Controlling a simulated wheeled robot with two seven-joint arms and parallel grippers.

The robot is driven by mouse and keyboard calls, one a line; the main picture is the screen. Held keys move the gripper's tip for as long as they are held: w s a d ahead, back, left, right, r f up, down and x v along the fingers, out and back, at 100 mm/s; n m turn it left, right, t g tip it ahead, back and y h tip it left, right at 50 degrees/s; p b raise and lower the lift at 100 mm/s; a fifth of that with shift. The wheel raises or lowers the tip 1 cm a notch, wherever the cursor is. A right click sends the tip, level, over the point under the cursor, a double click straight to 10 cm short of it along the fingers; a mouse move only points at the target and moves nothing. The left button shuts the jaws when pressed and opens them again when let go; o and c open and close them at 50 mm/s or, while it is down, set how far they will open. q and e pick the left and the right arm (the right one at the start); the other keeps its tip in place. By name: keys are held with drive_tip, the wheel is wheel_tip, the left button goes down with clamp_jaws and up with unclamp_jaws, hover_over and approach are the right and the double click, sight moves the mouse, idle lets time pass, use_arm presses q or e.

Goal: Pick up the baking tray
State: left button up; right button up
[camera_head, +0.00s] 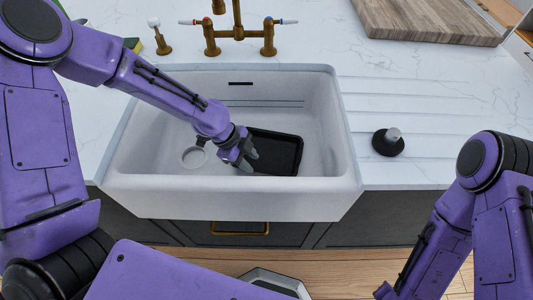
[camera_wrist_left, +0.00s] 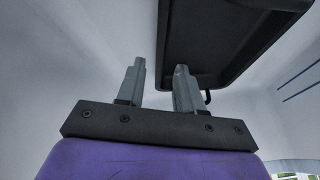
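The baking tray (camera_head: 280,152) is a black rectangular tray lying in the white sink (camera_head: 317,192). In the left wrist view the tray (camera_wrist_left: 228,40) fills the upper right, beyond the fingertips. My left gripper (camera_head: 251,161) is inside the sink at the tray's left end. The left part of the tray is hidden behind the gripper. My right gripper is not seen; only my right arm shows.
The sink's walls surround my left gripper. A brass tap (camera_head: 238,33) stands behind the sink. A black round object with a grey knob (camera_head: 388,142) is on the right counter, and a wooden board (camera_head: 430,20) lies behind it. The drainer area is otherwise clear.

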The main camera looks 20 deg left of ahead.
sight(257, 167)
use_arm(q)
drive_tip(key=x, duration=0.5)
drive_tip(key=shift+w+d+f+p, duration=0.1)
drive_tip(key=shift+w+d+p, duration=0.1)
drive_tip(key=shift+w+p, duration=0.1)
drive_tip(key=shift+s, duration=0.1)
clamp_jaws()
idle(1.0)
